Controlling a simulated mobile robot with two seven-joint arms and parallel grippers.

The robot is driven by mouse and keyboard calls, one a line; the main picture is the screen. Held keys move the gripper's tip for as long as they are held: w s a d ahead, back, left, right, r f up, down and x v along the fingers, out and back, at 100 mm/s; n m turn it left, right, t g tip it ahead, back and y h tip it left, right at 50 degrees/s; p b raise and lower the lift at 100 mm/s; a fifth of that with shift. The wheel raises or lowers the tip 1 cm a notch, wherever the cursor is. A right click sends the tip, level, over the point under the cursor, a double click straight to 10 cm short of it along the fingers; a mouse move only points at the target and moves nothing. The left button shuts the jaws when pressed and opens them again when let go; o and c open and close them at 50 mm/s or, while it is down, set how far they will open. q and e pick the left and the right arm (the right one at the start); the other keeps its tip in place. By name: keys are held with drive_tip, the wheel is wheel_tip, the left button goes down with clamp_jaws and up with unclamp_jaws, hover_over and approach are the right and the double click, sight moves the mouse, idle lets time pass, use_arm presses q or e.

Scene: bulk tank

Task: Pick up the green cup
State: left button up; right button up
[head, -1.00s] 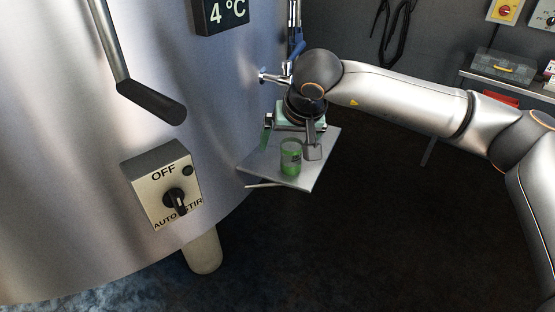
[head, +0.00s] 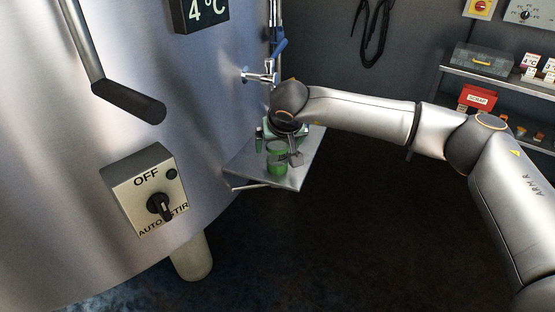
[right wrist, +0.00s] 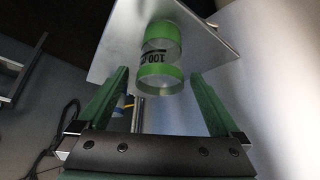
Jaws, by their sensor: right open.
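The green cup (head: 277,165) stands on a small grey metal shelf (head: 240,172) beside the big steel tank. In the right wrist view the cup (right wrist: 160,75) is clear with green bands and a dark "100" marking. My right gripper (right wrist: 160,80) is open, its two green fingers apart with the cup showing between and beyond their tips. I cannot tell whether either finger touches it. In the head view the right gripper (head: 268,143) is just behind and above the cup, partly hidden by its own wrist. My left gripper is not in view.
The tank wall with a blue-handled tap (head: 262,74) rises close left of the shelf. A switch box (head: 150,192) and a black-gripped lever (head: 128,102) stick out from the tank. The floor between is clear.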

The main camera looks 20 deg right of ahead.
drive_tip(key=shift+x, duration=0.75)
drive_tip(key=shift+c, duration=0.4)
drive_tip(key=c, duration=1.3)
